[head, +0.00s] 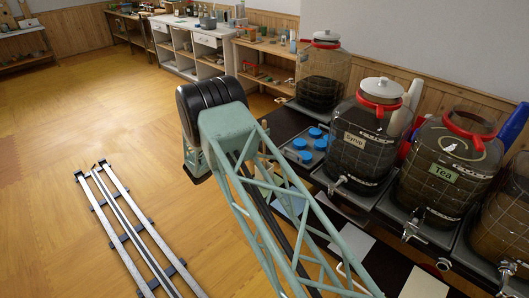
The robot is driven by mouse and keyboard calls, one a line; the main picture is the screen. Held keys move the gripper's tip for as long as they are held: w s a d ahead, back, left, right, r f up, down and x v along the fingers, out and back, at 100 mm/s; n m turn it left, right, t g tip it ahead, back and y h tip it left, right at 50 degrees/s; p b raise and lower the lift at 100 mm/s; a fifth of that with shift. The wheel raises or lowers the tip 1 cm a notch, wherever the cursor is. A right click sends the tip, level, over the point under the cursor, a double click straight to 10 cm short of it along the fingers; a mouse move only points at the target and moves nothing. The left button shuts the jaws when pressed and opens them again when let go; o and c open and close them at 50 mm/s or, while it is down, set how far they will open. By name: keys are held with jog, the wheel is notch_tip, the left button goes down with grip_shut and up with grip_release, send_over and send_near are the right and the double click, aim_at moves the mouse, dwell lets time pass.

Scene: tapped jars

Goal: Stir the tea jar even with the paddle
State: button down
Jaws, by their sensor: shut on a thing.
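The tea jar (425,180) stands at the right on the dark counter, a large glass jar of dark liquid with a green "Tea" label (444,172) and a metal tap low on its front. It has a red ring around its neck, and I see no white lid on it. A small pale patch shows through its upper glass; I cannot tell what it is. My green lattice arm crosses the middle of the view, but my gripper is outside the picture. I cannot make out the paddle.
The syrup jar (358,150), with a white lid, stands left of the tea jar. Another lidded jar (320,85) stands behind it, and a further jar (505,215) at the right edge. Blue caps (308,143) lie on a tray. Metal rails (125,235) cross the open wooden floor.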

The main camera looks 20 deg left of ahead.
jog(key=shift+r, duration=0.1)
notch_tip(320, 180, up, 9)
jog(key=p, duration=0.2)
dwell(0.6)
dwell(0.4)
